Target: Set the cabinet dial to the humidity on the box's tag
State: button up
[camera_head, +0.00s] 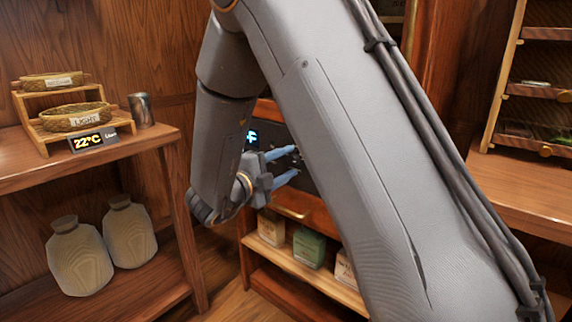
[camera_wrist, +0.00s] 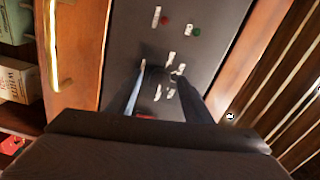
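The cabinet's dark control panel (camera_head: 312,183) is partly hidden behind my arm in the head view. A glowing cyan display (camera_head: 252,137) on it is mostly covered, and I cannot read a full value. My gripper (camera_head: 298,161) has blue fingers, spread apart and pointing at the panel. In the wrist view the panel (camera_wrist: 195,60) carries white labels, and the fingers (camera_wrist: 162,75) straddle its small marked area. A dark dial-like shape (camera_wrist: 174,75) shows between or just beyond the fingertips; contact cannot be told. No humidity tag is readable.
Below the panel, a cream box (camera_head: 271,228), a green box (camera_head: 309,248) and a partly hidden box (camera_head: 345,268) stand on a shelf.

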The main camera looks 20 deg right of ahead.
jog(key=shift+a, duration=0.1)
jog(key=v, duration=0.7)
jog(key=shift+s+a+p, duration=0.2)
jog(key=shift+s+p, duration=0.05)
jog(key=shift+p, duration=0.2)
